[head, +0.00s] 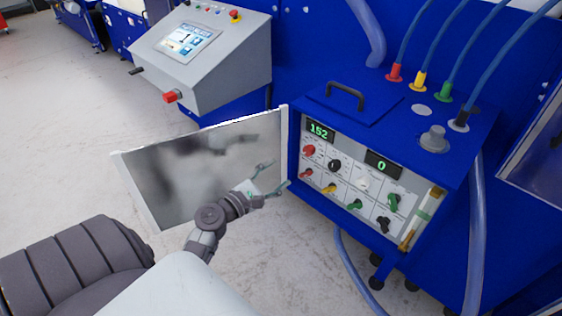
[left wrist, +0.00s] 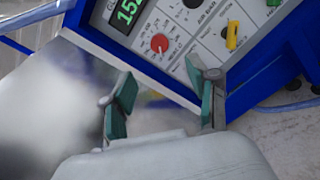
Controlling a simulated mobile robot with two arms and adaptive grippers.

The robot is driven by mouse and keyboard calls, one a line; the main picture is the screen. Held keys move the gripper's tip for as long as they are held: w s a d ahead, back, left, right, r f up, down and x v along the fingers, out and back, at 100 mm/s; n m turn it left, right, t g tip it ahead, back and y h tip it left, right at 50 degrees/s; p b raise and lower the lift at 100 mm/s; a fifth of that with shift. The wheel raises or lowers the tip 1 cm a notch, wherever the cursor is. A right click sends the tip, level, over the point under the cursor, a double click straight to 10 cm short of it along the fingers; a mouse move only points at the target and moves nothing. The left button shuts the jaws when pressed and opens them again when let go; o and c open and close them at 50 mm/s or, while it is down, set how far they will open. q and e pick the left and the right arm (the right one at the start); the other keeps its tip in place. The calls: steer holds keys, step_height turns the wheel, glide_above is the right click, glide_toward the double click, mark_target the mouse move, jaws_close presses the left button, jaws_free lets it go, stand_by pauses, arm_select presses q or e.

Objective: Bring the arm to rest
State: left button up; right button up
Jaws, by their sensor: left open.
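My left gripper (head: 272,181) is open and empty, in front of the open, reflective panel door (head: 200,165) and left of the control panel. In the left wrist view its two green-padded fingers (left wrist: 165,100) are spread apart, with the panel beyond them and nothing between them. The control panel (head: 350,205) on the blue machine has two green displays reading 152 and 0, with several coloured knobs below. In the left wrist view a red knob (left wrist: 159,43) and a yellow knob (left wrist: 232,36) show past the fingers. My right gripper is not in view.
The door stands open to the left, close to my left gripper. A grey console (head: 205,55) with a screen and a red knob stands behind. Blue hoses (head: 475,230) hang at the machine's right. Pale floor (head: 60,130) is clear at left.

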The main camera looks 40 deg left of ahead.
arm_select(q)
steer(key=shift+f, duration=0.1)
stand_by(0.4)
steer(key=s+d+f+m+g, duration=0.3)
steer(key=f+m, duration=0.1)
steer(key=f, duration=0.7)
steer(key=s+d+f+m+g, duration=0.3)
steer(key=f, duration=0.8)
steer(key=s+d+f+m+g, duration=0.3)
steer(key=s+f+m, duration=0.1)
steer(key=f, duration=0.7)
steer(key=s+d+f+m+g, duration=0.2)
steer(key=s+f+m, duration=0.4)
steer(key=s, duration=0.4)
steer(key=s+d+f+m+g+b, duration=0.1)
steer(key=s+d+f+m+g, duration=0.1)
steer(key=s+f+m, duration=0.4)
steer(key=s+d+f+m+g+y, duration=0.1)
steer(key=s+f+m+g, duration=0.3)
steer(key=s, duration=1)
step_height(320, 180, down, 3)
steer(key=d+m, duration=0.1)
steer(key=m, duration=0.2)
steer(key=shift+s, duration=0.35)
steer(key=shift+d+f, duration=0.1)
